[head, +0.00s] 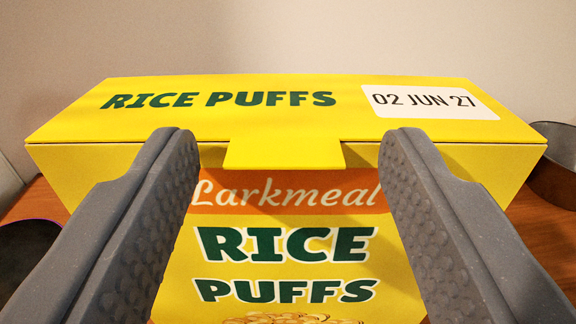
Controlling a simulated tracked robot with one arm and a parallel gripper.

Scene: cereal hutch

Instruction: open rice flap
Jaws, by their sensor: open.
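A yellow Rice Puffs cereal box (300,210) stands upright straight ahead. Its top flap (240,120) lies flat and closed, with "RICE PUFFS" in green and a white date label reading "02 JUN 27". A tab (283,154) on the flap's front edge hangs over the front face. My gripper (286,145) is open and empty, its two grey fingers at the left and right of the tab. The fingers cover parts of the front face. I cannot tell whether either fingertip touches the box.
The box stands on a brown wooden surface (540,240). A dark grey round container (556,165) sits behind the box at the right. A dark object (25,255) is partly visible at the left edge. A plain pale wall (290,35) is behind.

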